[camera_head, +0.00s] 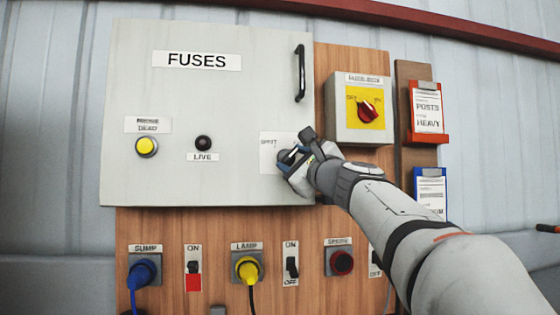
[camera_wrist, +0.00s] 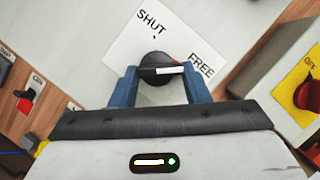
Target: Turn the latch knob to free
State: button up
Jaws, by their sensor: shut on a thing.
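The latch knob (camera_wrist: 155,62) is round and black with a white pointer bar, set on a white label plate (camera_wrist: 125,45) marked SHUT and FREE. In the wrist view its white bar points right, toward the FREE wording. My gripper (camera_wrist: 160,75) has its two blue fingers on either side of the knob, shut on it. In the head view my gripper (camera_head: 291,157) is at the lower right of the grey FUSES door (camera_head: 225,100) and hides most of the knob. The door lies flat in its frame.
A black door handle (camera_head: 300,73) is above my gripper. Below are sockets with a blue plug (camera_head: 143,272) and a yellow plug (camera_head: 247,268). A yellow button (camera_head: 146,146) is on the door's left.

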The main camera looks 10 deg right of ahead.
jog(key=o, duration=1)
jog(key=shift+c, duration=0.2)
jog(key=v, duration=0.7)
jog(key=shift+s, duration=0.35)
jog(key=shift+d+f, duration=0.1)
